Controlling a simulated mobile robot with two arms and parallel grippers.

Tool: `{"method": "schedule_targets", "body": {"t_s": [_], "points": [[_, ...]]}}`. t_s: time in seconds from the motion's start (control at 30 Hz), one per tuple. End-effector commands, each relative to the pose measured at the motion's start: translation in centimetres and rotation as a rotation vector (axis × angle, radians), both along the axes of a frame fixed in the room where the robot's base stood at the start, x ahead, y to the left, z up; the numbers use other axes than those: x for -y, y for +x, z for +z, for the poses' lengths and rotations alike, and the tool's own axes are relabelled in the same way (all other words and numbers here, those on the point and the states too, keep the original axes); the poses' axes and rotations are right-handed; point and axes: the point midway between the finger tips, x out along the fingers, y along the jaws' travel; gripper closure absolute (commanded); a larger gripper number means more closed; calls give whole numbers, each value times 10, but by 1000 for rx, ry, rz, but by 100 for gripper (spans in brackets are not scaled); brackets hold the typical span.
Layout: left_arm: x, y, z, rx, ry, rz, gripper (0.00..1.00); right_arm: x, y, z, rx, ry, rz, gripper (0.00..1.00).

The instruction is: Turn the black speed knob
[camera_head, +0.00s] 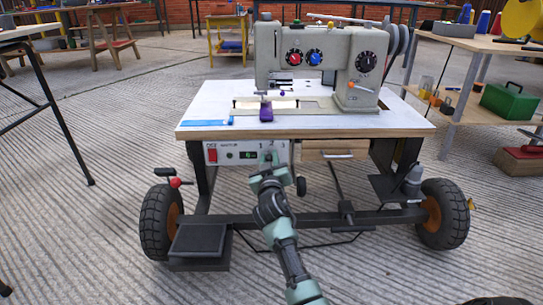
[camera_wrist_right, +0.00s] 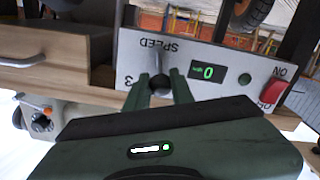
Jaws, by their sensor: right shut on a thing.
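The black speed knob (camera_wrist_right: 159,81) sits on the white control panel (camera_wrist_right: 228,68) below the printed word SPEED, in the upside-down right wrist view. My right gripper (camera_wrist_right: 160,88) has its two green fingers on either side of the knob and is shut on it. In the head view my right gripper (camera_head: 268,168) reaches up to the control panel (camera_head: 226,146) under the sewing machine table and hides the knob. The small display (camera_wrist_right: 207,73) reads 0 in green. My left gripper is not in view.
The sewing machine (camera_head: 320,55) stands on a white-topped table (camera_head: 205,105) with wheels. A foot pedal (camera_head: 198,240) lies low at left.

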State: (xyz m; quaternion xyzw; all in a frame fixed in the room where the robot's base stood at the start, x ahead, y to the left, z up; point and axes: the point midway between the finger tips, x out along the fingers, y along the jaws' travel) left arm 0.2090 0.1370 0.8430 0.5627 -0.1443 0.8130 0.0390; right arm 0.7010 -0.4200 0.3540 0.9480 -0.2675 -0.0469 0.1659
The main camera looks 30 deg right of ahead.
Motion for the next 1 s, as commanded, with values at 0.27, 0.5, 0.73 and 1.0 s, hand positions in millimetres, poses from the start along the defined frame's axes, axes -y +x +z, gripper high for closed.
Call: {"method": "schedule_targets", "body": {"t_s": [0.27,0.5,0.73,1.0], "points": [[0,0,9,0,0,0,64,-5,3,-2,-88,-141,1,100],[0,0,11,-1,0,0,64,-7,4,-3,-127,-206,1,100],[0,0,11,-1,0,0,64,-7,4,-4,-136,-221,1,100],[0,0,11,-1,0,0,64,-7,5,-4,-135,-220,2,71]]}}
